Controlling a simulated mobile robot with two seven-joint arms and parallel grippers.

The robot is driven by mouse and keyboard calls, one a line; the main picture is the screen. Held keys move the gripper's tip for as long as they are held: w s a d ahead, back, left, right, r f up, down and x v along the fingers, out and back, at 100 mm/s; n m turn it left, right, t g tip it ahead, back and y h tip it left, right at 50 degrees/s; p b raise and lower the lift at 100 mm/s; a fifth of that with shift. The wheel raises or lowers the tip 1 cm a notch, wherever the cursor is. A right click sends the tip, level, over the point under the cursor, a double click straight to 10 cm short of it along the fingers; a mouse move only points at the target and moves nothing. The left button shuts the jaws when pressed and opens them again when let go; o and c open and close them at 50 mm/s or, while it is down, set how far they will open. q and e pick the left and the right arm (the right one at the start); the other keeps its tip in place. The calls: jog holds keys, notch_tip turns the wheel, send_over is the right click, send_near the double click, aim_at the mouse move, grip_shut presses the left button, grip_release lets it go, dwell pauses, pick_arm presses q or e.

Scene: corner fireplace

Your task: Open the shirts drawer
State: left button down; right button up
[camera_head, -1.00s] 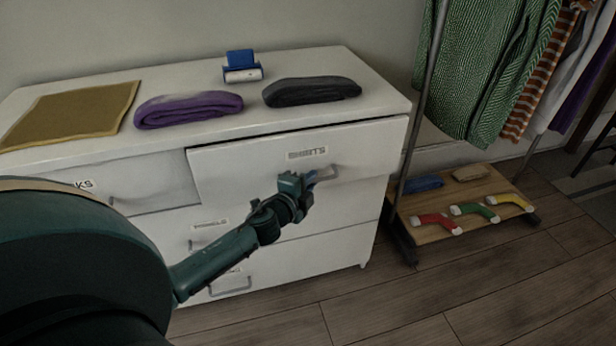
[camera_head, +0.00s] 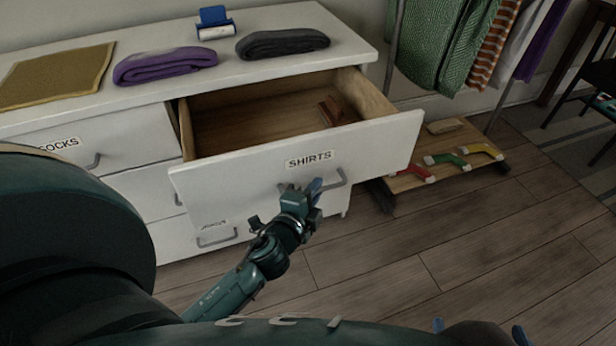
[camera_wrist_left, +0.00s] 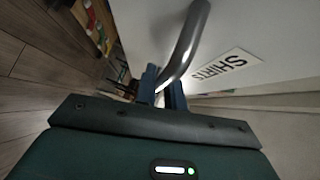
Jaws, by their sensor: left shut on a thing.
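The shirts drawer (camera_head: 300,160) is pulled well out of the white dresser, its front labelled SHIRTS. Its wooden inside shows, with a small reddish-brown item (camera_head: 338,108) at the right. My left gripper (camera_head: 303,190) is at the drawer's grey bar handle (camera_head: 338,180), shut on it. In the left wrist view the curved handle (camera_wrist_left: 188,35) runs between the blue fingers (camera_wrist_left: 163,88), beside the SHIRTS label (camera_wrist_left: 224,66). Blue tips at the bottom edge of the head view look like part of my right gripper (camera_head: 478,328); the rest is cut off.
On the dresser top (camera_head: 290,30) lie a yellow cloth (camera_head: 58,74), a purple folded garment (camera_head: 165,65), a dark folded garment (camera_head: 283,43) and a blue-and-white item (camera_head: 214,22). The socks drawer (camera_head: 90,140) is shut. A clothes rack with a low shelf (camera_head: 450,150) stands right. Floor in front right is clear.

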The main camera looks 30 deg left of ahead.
pick_arm(q)
jog(key=shift+s+d, duration=0.4)
jog(key=shift+d, duration=0.05)
pick_arm(e)
jog(key=shift+w, duration=0.15)
pick_arm(q)
jog(key=c, duration=1.5)
grip_release()
jog(key=s+b, duration=0.1)
jog(key=s, duration=0.3)
jog(key=s+r+b, duration=0.1)
jog(key=s, duration=0.3)
jog(key=s+d+r+b, duration=0.1)
jog(key=s, duration=0.4)
pick_arm(e)
jog(key=shift+w+a+f+n+t+y, duration=0.2)
jog(key=shift+a+f+n, duration=0.1)
jog(key=shift+f, duration=0.2)
jog(key=shift+w+a+f+n+t+y, duration=0.15)
jog(key=shift+f+n, duration=0.15)
jog(key=shift+f, duration=0.15)
